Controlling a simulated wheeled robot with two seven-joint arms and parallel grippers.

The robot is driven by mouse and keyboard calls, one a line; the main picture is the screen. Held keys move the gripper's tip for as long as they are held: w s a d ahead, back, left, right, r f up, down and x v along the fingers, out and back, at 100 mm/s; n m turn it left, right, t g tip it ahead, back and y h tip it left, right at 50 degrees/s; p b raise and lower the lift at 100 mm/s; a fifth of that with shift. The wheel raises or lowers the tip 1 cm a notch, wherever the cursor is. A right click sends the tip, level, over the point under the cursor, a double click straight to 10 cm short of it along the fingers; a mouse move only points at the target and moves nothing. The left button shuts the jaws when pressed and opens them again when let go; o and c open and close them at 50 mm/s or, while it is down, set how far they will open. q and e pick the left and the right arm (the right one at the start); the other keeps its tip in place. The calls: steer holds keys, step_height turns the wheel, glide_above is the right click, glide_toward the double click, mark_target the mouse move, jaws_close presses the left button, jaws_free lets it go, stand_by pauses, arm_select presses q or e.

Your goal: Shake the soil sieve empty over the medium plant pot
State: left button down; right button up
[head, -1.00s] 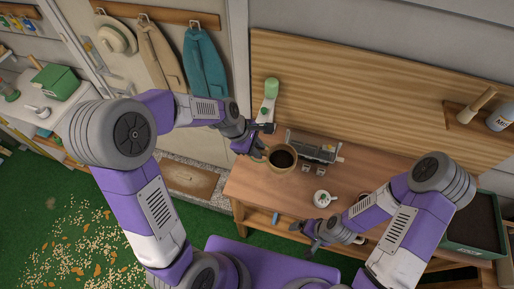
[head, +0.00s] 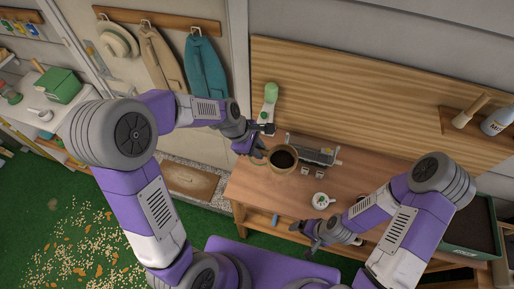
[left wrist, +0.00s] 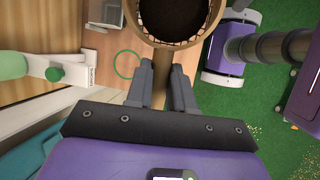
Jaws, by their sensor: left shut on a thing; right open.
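My left gripper (head: 258,151) is shut on the handle of the soil sieve (head: 270,164), a round tan-rimmed sieve held over the left part of the wooden bench. In the left wrist view the handle runs between the two fingers (left wrist: 167,82), and the sieve's rim (left wrist: 142,33) stands at the top edge. Dark soil (left wrist: 175,14) shows inside it, with mesh near the rim. I cannot make out the medium plant pot; whatever is under the sieve is hidden. My right gripper (head: 304,234) is open and empty by the bench's front edge.
A grey metal box-like object (head: 318,150) stands just right of the sieve. A white cup-like item (head: 321,201) is nearer the front. A green-topped device (head: 268,100) stands behind. A soil tray (head: 478,252) is at the far right. A green ring (left wrist: 127,65) lies beside the sieve.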

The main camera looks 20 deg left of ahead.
arm_select(q)
steer(key=d+f, duration=0.1)
steer(key=d, duration=1.4)
steer(key=shift+d, duration=0.4)
stand_by(6.1)
